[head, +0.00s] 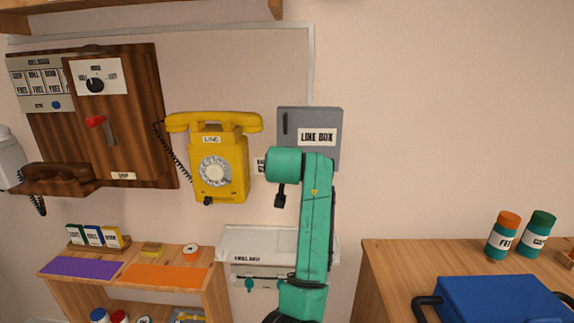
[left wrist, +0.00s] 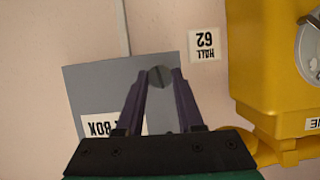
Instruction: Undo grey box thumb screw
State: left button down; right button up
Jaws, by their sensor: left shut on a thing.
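The grey line box (head: 325,150) is on the wall right of the yellow telephone, its door shut. The left wrist view shows it upside down (left wrist: 90,85), with its label partly hidden. The round, slotted thumb screw (left wrist: 159,77) is at the box's lower left part. My left gripper (left wrist: 162,80) has its two dark fingers on either side of the screw and is shut on it. In the head view my teal wrist covers the screw and the fingers. My right gripper is in neither view.
The yellow dial telephone (head: 222,160) hangs close to the left of my wrist. A small hall label (left wrist: 204,45) is beside the box. A white wall unit (head: 265,241) is below. The wall to the right is bare above a wooden desk (head: 395,255) with a blue case (head: 500,300).

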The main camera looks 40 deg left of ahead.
pick_arm(q)
jog(key=c, duration=0.5)
grip_release()
jog(key=shift+f, duration=0.1)
jog(key=shift+c, duration=0.2)
jog(key=b+v, duration=0.2)
jog(key=v, duration=1.2)
jog(key=shift+s+r, duration=0.2)
jog(key=shift+d, duration=0.1)
